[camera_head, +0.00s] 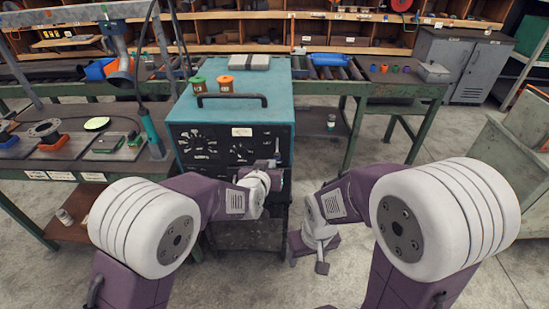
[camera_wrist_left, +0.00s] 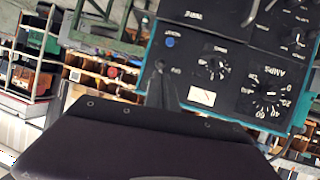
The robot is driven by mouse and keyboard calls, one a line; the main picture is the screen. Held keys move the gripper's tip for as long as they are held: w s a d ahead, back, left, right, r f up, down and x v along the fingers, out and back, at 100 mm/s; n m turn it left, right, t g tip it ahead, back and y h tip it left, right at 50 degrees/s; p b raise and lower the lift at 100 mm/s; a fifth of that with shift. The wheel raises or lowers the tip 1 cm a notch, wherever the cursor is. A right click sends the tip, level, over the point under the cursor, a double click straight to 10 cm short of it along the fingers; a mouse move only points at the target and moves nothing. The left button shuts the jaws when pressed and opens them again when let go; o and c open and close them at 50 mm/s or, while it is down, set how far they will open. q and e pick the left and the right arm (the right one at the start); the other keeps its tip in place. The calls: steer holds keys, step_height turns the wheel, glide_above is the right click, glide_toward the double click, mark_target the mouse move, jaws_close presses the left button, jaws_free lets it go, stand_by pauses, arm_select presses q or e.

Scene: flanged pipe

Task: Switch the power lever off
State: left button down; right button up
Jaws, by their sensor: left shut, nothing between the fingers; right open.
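The welding machine (camera_head: 236,103) is a teal cabinet with a black front panel of dials and white labels. A slim grey bar like a lever (camera_wrist_left: 251,12) shows at the top edge of the upside-down left wrist view, low on the panel; I cannot tell whether it is the power lever or how it is set. My left gripper (camera_head: 277,150) is shut and empty in front of the panel's right part, hiding some of it; its fingers (camera_wrist_left: 160,82) show in the wrist view. My right gripper (camera_head: 322,258) is open, low and right of the machine, apart from it.
A left workbench (camera_head: 75,160) holds flanges and parts. A green-legged bench (camera_head: 405,91) stands behind at right.

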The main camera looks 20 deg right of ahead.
mark_target(276, 156)
arm_select(q)
steer(key=p+x, duration=0.1)
steer(key=x, duration=0.5)
steer(key=shift+w+d, duration=0.1)
step_height(276, 156, down, 3)
steer(key=b, duration=0.2)
steer(key=shift+w+r+b, duration=0.1)
steer(key=shift+r+b, duration=0.05)
steer(key=shift+b, duration=0.15)
steer(key=shift+r+p, duration=0.6)
steer(key=shift+r, duration=0.2)
